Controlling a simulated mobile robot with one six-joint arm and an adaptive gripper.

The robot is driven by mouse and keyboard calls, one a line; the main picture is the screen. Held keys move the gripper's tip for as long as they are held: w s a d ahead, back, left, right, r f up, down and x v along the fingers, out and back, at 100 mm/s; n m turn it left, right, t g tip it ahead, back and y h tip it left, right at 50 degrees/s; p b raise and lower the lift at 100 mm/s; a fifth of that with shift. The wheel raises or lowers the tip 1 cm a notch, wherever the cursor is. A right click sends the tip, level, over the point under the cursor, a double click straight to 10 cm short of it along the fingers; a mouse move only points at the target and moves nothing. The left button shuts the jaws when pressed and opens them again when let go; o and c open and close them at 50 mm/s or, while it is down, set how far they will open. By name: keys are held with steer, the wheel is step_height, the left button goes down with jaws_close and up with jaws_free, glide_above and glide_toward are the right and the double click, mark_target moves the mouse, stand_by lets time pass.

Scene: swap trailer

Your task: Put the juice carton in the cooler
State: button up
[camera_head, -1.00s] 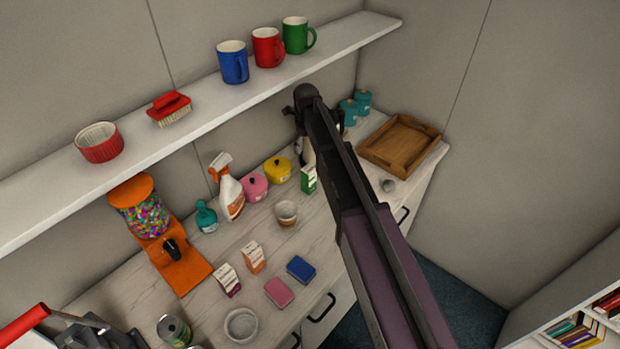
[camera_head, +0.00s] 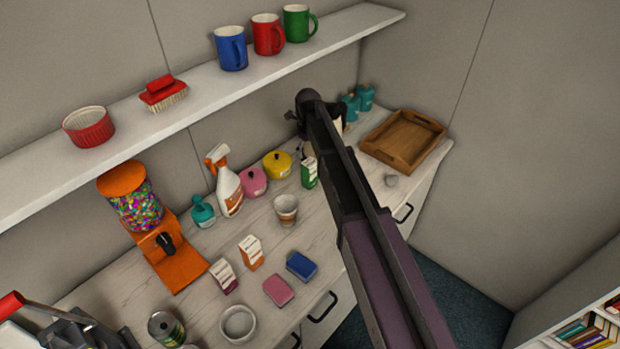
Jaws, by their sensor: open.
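Several small cartons stand on the counter: a green and white one (camera_head: 309,172) beside my arm, an orange and white one (camera_head: 250,253) and a purple and white one (camera_head: 223,277) nearer the front. Their labels are too small to read, so I cannot tell which is the juice carton. My dark arm reaches across the picture to the back of the counter. No cooler is in view.
The counter also holds a candy dispenser (camera_head: 138,212), spray bottle (camera_head: 229,190), pink pot (camera_head: 253,181), yellow pot (camera_head: 277,165), cup (camera_head: 286,209), two sponges, a bowl (camera_head: 238,323), a can (camera_head: 166,329) and a wooden tray (camera_head: 414,133). A shelf (camera_head: 195,102) with mugs overhangs it.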

mark_target(309, 161)
steer(key=shift+f+b, duration=1.3)
steer(key=shift+f, duration=0.3)
steer(key=shift+f, duration=0.15)
steer(key=shift+s+d+f+b, duration=0.1)
steer(key=shift+d+f+b, duration=0.05)
steer(key=shift+f+b, duration=1.15)
steer(key=shift+s+d+f+b, duration=0.1)
steer(key=shift+f+b, duration=1.1)
steer(key=shift+b, duration=0.1)
steer(key=c, duration=1.2)
